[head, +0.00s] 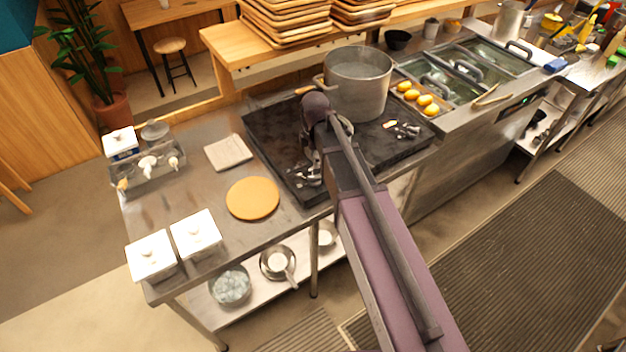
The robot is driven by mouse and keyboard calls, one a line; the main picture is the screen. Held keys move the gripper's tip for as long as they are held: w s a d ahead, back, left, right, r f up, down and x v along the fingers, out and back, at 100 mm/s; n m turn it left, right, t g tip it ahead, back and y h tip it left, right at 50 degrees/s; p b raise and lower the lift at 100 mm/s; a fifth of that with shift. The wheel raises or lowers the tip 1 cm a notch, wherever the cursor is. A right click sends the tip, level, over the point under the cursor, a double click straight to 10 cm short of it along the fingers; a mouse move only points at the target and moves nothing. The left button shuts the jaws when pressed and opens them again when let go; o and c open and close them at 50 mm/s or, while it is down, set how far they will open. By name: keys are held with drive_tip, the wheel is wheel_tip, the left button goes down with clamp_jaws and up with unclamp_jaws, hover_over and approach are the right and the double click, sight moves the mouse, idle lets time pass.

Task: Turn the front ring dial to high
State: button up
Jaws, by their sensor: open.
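The black cooktop (265,130) is set on the steel counter, with a large steel pot (358,85) at its back. My arm reaches in from the lower right, and its wrist bends down over the cooktop's front left part. My gripper (309,178) is open, low near the cooktop's front edge, and looks empty. Small shiny metal parts (404,130) show on the cooktop right of my arm. I cannot make out the front ring dial; my arm and gripper cover part of the front edge. Whether my fingers touch anything there is too small to tell.
An orange round board (252,198) and a pale square board (228,152) lie left of the cooktop. Two white lidded containers (173,245) stand at the counter's front left corner. Orange-yellow items (411,95) and steel food wells (462,75) are to the right.

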sight(314, 177)
drive_tip(key=shift+f+b, duration=3.9)
drive_tip(key=shift+f, duration=0.25)
clamp_jaws()
drive_tip(key=shift+a, duration=0.15)
